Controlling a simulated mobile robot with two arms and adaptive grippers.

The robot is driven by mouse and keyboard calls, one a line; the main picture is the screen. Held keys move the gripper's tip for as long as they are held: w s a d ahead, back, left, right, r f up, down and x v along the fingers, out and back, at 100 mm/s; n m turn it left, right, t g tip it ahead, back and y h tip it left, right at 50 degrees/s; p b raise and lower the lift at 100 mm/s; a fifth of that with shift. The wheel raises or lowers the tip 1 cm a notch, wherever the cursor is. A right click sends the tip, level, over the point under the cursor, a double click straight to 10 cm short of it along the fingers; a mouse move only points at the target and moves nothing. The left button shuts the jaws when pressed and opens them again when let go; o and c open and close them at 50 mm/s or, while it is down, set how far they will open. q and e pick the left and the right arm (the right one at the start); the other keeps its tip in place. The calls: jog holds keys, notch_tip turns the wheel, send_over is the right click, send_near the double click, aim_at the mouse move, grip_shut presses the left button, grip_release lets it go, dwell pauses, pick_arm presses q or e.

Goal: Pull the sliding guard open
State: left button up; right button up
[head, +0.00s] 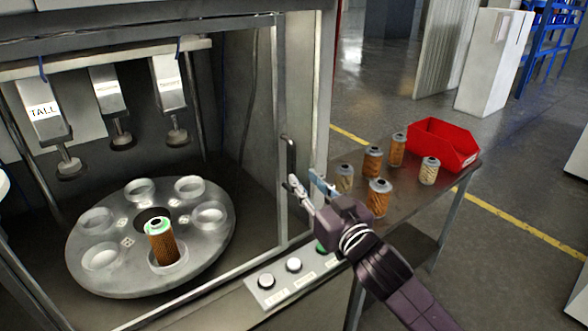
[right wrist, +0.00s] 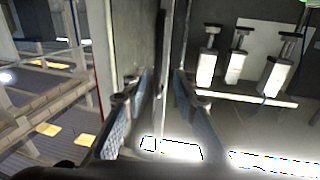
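The sliding guard's upright metal edge (head: 281,120) stands at the right of the machine's front, with a dark vertical handle (head: 291,157) on it. The turntable inside is plainly visible; I cannot tell how far the guard is open. My right gripper (head: 311,186) is just in front of the handle's lower end, fingers apart. In the right wrist view the two blue-padded fingers (right wrist: 158,100) are spread, with the dark handle (right wrist: 160,55) ahead, roughly between them. I cannot tell whether they touch it. My left gripper is not in view.
The turntable (head: 120,272) has several cups; an orange cartridge (head: 162,245) stands in the front one. A button panel (head: 282,282) lies below my right gripper. Several cartridges and a red bin (head: 440,146) stand on the side table (head: 412,190) to the right.

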aim_at(294, 168)
jog(key=p+x, duration=0.1)
jog(key=x, duration=0.5)
jog(key=shift+w, duration=0.3)
jog(key=shift+w+a+f, duration=0.15)
jog(key=shift+w, duration=0.25)
grip_shut()
